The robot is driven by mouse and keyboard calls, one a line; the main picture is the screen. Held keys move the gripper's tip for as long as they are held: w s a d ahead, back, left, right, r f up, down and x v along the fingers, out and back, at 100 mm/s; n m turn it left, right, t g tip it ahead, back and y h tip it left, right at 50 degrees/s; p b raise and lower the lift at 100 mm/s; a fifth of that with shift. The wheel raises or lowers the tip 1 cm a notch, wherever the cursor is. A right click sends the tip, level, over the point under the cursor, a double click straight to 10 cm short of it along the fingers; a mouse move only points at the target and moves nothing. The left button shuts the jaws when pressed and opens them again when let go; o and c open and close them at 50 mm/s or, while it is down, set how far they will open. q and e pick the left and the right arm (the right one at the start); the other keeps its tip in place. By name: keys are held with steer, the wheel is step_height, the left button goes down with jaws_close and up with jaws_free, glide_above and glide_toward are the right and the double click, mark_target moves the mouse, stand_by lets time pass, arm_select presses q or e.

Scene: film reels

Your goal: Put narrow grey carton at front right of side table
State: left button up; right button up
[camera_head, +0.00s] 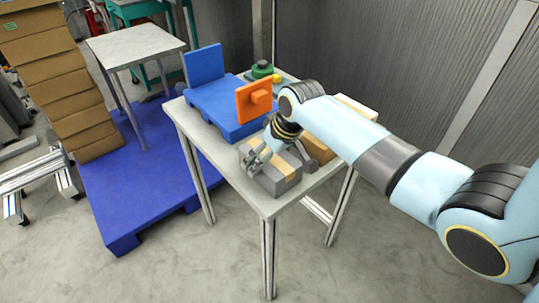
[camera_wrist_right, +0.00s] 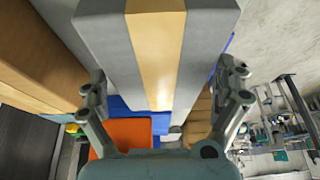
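A grey carton with a tan tape stripe (camera_head: 287,182) lies near the front edge of the work table (camera_head: 262,207) in the head view. It fills the upper middle of the wrist view (camera_wrist_right: 200,35). My right gripper (camera_head: 256,161) is over the carton, pointing down at it. In the wrist view my right gripper (camera_wrist_right: 165,78) has its fingers spread, one on each side of the carton; firm contact cannot be told. A small table with a pale top (camera_head: 135,42) stands at the left on a blue pallet. My left gripper is not in view.
A blue fixture (camera_head: 215,100) with an orange block (camera_head: 252,100) stands behind the carton. A brown carton (camera_head: 318,149) lies close to its right. Green and yellow round items (camera_head: 262,69) are at the back. Brown boxes (camera_head: 55,75) are stacked far left. The small table's top is clear.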

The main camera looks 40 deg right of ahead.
steer(key=p+v, duration=0.1)
steer(key=v, duration=1.1)
steer(key=shift+r, duration=0.2)
